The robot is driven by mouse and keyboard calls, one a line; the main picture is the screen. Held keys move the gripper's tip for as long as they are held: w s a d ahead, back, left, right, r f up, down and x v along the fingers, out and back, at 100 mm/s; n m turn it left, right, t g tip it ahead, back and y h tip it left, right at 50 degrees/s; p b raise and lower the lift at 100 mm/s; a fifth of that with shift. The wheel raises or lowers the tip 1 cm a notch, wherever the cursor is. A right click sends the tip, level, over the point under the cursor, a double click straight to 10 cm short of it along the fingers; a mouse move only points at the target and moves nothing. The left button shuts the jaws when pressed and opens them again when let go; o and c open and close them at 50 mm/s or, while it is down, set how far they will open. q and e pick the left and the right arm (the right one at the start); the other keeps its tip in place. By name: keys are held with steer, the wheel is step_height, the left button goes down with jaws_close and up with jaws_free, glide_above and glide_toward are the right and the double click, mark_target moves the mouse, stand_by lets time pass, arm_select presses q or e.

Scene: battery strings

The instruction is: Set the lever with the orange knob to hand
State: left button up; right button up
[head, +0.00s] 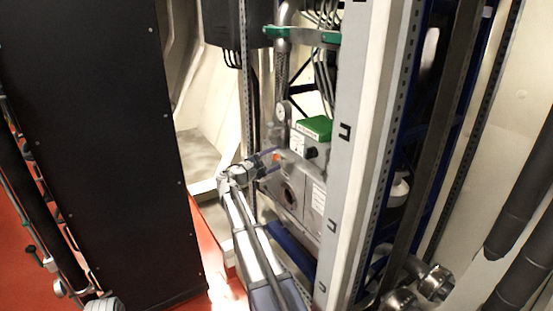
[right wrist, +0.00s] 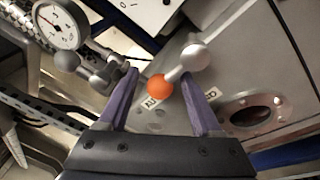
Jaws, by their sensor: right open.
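The orange knob (right wrist: 160,87) sits on the end of a short silver lever (right wrist: 180,72) with a round metal hub (right wrist: 195,57), in the right wrist view. My right gripper (right wrist: 158,78) is open, its two purple fingers to the left and right of the knob; I cannot tell whether either touches it. A label beside the knob reads about "12"; a second label to the right is partly hidden by a finger. My left gripper is not in view.
A round gauge (right wrist: 57,26) and a grey-knobbed lever (right wrist: 68,61) are at the left in the wrist view. A green-topped box (head: 314,127) stands above the panel. A pale upright post (head: 347,150) and a black cabinet (head: 95,130) flank the right arm.

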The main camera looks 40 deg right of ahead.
steer(key=shift+c, duration=0.2)
jaws_close()
steer(key=shift+f, duration=0.1)
stand_by(0.4)
steer(key=n, duration=0.1)
steer(key=f+n, duration=0.1)
steer(key=shift+s+f+n+y, duration=0.1)
steer(key=shift+n+y, duration=0.2)
steer(key=shift+n, duration=0.1)
steer(key=f+n, duration=0.1)
steer(key=n, duration=0.1)
steer(key=s+f+n+g+y, duration=0.1)
steer(key=n, duration=0.2)
steer(key=s+f+n, duration=0.1)
steer(key=n, duration=0.1)
steer(key=shift+a+n+g+b, duration=0.15)
steer(key=shift+n+g+b, duration=0.15)
steer(key=shift+n, duration=0.1)
steer(key=shift+s, duration=0.15)
steer(key=shift+o, duration=0.2)
jaws_free()
